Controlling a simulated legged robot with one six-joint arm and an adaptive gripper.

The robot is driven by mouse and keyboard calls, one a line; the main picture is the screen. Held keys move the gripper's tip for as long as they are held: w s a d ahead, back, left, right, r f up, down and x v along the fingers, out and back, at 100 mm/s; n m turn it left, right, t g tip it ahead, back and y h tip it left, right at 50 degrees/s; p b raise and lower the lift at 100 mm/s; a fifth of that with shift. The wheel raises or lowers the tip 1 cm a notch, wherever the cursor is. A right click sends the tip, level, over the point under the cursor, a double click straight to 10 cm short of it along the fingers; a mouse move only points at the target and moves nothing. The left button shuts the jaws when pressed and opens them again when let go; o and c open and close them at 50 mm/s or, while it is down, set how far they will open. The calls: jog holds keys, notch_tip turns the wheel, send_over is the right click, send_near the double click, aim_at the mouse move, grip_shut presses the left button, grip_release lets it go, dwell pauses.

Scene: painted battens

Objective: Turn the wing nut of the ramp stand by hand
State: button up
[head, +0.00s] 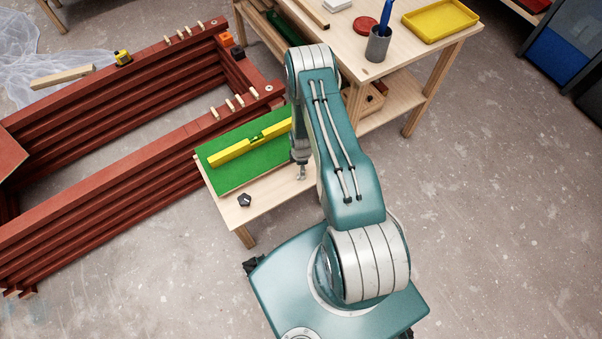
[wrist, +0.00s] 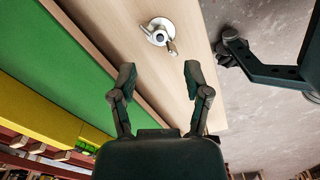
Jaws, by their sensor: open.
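In the wrist view, a silver wing nut (wrist: 160,34) with a round pale base sits on the bare wood of the ramp stand (wrist: 203,72). My gripper (wrist: 158,78) is open and empty. Its two dark fingers are spread, and the wing nut shows beyond the tips, roughly centred between them and apart from them. In the head view, the ramp stand (head: 271,191) is a low wooden table with a green panel and a yellow bar. My gripper there is mostly hidden by my arm, above the stand's right part. A small metallic piece (head: 300,173) shows just below it.
A dark knob-like piece (head: 245,200) lies on the stand's front left corner. Stacked red battens (head: 120,195) fill the left. A workbench (head: 345,50) with a yellow tray (head: 440,20) and a grey cup (head: 378,46) stands behind.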

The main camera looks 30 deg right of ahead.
notch_tip(320, 180, down, 7)
jog(key=shift+r, duration=0.2)
